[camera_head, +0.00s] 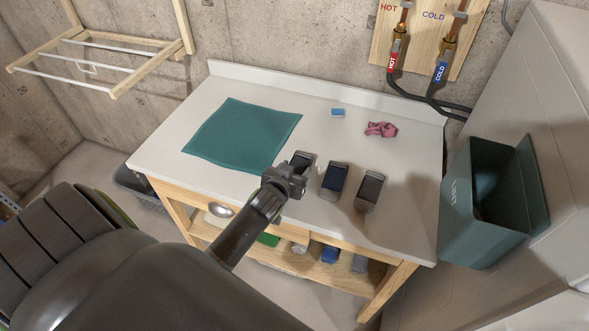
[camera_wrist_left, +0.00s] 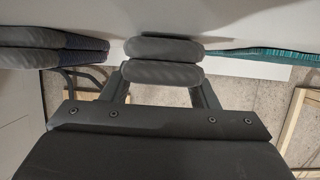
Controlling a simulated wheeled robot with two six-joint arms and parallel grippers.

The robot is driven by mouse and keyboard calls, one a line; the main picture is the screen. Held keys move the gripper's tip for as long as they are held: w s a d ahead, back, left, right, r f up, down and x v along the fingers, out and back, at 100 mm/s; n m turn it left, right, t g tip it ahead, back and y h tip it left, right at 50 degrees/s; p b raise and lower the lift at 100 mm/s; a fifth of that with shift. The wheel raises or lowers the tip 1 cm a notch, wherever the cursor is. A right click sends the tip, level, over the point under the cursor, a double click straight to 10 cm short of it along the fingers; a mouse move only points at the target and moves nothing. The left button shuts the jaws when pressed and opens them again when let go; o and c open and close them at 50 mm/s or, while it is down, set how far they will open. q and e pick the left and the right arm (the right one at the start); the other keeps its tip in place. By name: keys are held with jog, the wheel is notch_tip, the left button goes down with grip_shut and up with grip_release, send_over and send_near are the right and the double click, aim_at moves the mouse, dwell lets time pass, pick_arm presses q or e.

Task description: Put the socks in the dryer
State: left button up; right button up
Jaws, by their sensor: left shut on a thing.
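Three dark grey folded sock bundles are in a row on the white worktop in the head view: a left one (camera_head: 304,158), a middle one (camera_head: 335,179) with some navy, and a right one (camera_head: 370,188). My left gripper (camera_head: 289,178) is shut on the left sock bundle, at its near end. In the left wrist view, that grey bundle (camera_wrist_left: 163,72) sits between the fingers; I cannot tell if it still touches the worktop. Other socks (camera_wrist_left: 50,50) show beside it. A white appliance (camera_head: 560,110) stands at the right; no dryer door is visible. My right gripper is not in view.
A teal cloth (camera_head: 240,135) lies flat on the worktop (camera_head: 180,145), left of the socks. A blue block (camera_head: 338,112) and pink crumpled cloth (camera_head: 380,129) lie behind. A dark teal bin (camera_head: 470,225) is at the appliance's side. A wooden drying rack (camera_head: 120,70) is on the wall.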

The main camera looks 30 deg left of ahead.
pick_arm(q)
jog(key=shift+f, duration=0.25)
jog(key=o, duration=1)
jog(key=shift+r, duration=0.1)
